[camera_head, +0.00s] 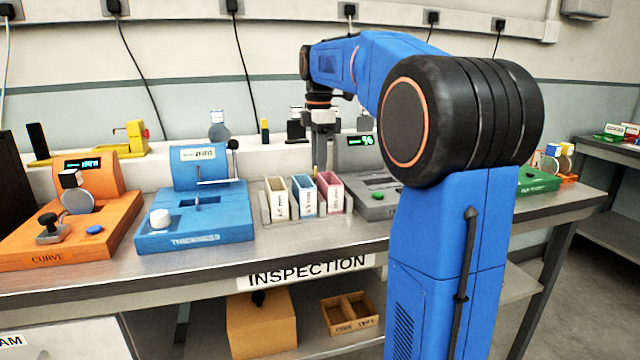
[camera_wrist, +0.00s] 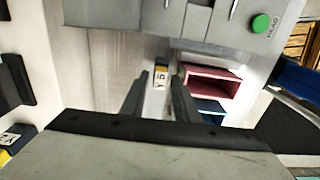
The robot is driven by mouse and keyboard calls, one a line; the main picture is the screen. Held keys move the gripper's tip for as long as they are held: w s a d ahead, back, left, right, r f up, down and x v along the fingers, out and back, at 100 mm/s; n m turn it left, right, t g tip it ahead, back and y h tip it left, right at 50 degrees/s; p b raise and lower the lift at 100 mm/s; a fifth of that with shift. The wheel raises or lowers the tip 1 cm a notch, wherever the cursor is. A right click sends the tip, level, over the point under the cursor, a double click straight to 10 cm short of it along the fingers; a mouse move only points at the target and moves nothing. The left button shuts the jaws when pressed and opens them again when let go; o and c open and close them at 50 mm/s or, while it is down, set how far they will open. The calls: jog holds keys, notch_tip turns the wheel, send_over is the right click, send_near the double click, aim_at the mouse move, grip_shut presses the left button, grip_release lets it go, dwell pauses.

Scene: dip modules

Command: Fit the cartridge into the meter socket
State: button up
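A slim cartridge (camera_wrist: 161,78) with a yellow and white label shows between the fingers of my gripper (camera_wrist: 158,88) in the wrist view. A narrow gap shows on each side of it, so my gripper looks open around or just above it. In the head view my gripper (camera_head: 321,150) points down behind the bins, left of the meter (camera_head: 375,207). My arm hides part of the meter there.
A pink bin (camera_head: 333,190), a blue bin (camera_head: 304,195) and a white bin (camera_head: 276,198) stand close in front of my gripper. A blue thickness device (camera_head: 195,235) and an orange curve device (camera_head: 80,250) are at left.

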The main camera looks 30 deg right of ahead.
jog(key=shift+f, duration=1.1)
grip_shut()
jog(key=shift+r, duration=0.15)
